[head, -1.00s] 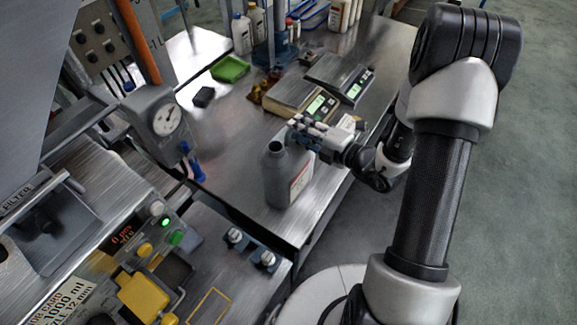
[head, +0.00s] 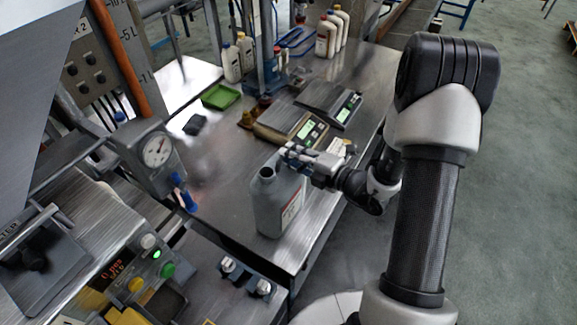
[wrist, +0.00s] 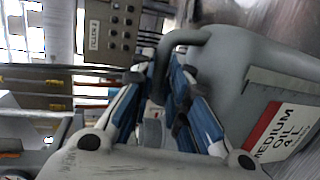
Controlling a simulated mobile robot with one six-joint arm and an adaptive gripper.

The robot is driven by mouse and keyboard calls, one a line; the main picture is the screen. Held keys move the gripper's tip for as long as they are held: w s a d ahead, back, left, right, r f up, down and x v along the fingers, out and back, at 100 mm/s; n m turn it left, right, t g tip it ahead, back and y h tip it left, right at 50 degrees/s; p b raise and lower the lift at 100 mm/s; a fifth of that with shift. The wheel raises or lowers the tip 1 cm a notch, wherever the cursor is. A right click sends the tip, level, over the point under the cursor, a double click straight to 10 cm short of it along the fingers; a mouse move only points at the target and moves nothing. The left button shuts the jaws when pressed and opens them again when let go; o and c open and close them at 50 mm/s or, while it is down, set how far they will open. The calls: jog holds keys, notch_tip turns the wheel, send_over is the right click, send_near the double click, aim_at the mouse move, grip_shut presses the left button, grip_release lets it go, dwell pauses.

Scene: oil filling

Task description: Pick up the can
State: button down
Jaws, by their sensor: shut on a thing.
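The can is a grey oil can (head: 268,208) with an open round neck and a white and red label. It stands upright near the front edge of the steel table (head: 225,185) in the head view; I cannot tell whether its base touches the table. In the wrist view the can (wrist: 235,85) fills the right side, and its label reads "MEDIUM OIL 4 L". My gripper (head: 290,155) reaches it from the right. In the wrist view my gripper (wrist: 165,80) has its blue-padded fingers shut on the can's handle.
Two digital scales (head: 328,102) stand behind the can. A green tray (head: 221,97), a small black block (head: 195,124) and several bottles (head: 333,32) are farther back. A pressure gauge (head: 156,150) and a control panel (head: 140,265) stand at the left.

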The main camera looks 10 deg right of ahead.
notch_tip(320, 180, up, 20)
jog(key=p, duration=0.5)
jog(key=shift+p, duration=0.35)
jog(key=shift+f, duration=0.15)
